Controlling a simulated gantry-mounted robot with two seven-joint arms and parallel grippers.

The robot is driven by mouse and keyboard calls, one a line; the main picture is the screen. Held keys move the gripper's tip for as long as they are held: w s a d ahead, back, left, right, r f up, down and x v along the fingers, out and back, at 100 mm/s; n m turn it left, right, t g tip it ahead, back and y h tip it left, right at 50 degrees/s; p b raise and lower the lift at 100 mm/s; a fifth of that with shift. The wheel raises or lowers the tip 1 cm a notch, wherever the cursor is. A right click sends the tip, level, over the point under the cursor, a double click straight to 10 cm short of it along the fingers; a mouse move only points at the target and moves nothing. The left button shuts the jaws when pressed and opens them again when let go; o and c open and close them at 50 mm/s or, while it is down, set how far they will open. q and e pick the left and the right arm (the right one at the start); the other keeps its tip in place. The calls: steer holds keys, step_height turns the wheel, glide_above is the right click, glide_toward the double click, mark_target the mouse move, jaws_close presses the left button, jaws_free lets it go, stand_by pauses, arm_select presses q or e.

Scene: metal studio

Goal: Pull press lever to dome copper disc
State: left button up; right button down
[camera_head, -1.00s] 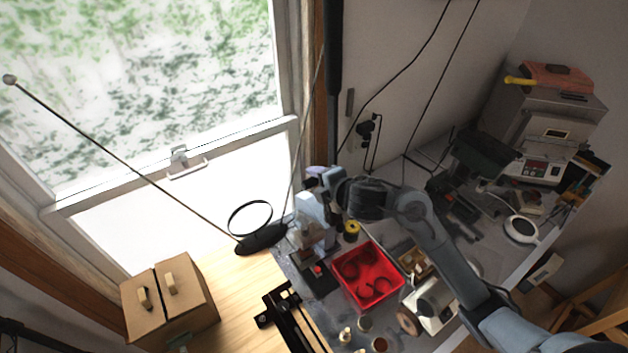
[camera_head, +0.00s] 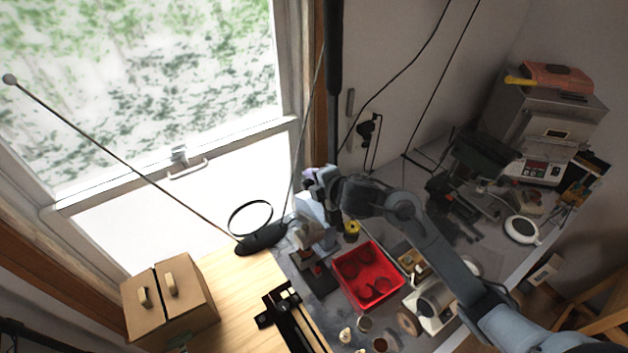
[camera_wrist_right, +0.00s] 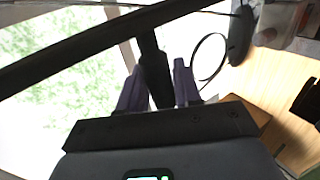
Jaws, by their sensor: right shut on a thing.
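My right gripper (camera_head: 318,178) is above the press (camera_head: 312,237) at the left end of the grey bench. In the right wrist view, its two purple fingers (camera_wrist_right: 158,88) stand on either side of a dark upright piece, which I take for the press lever (camera_wrist_right: 152,60), and are shut on it. A long black bar crosses above that piece. The gripper and wrist hide most of the lever in the head view. I cannot make out a copper disc in the press. My left gripper is not in view.
A red tray (camera_head: 342,287) with dark round hollows lies right of the press. A yellow spool (camera_head: 351,229) stands behind it. A round black-framed magnifier (camera_head: 250,218) is at the left. A cardboard box (camera_head: 192,307) stands on the wooden table (camera_head: 245,290). Machines crowd the right end.

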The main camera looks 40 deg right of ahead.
steer(key=s, duration=0.4)
steer(key=shift+s+a+f, duration=0.1)
steer(key=shift+a+f, duration=0.1)
steer(key=shift+a, duration=0.05)
stand_by(0.3)
steer(key=shift+s, duration=0.1)
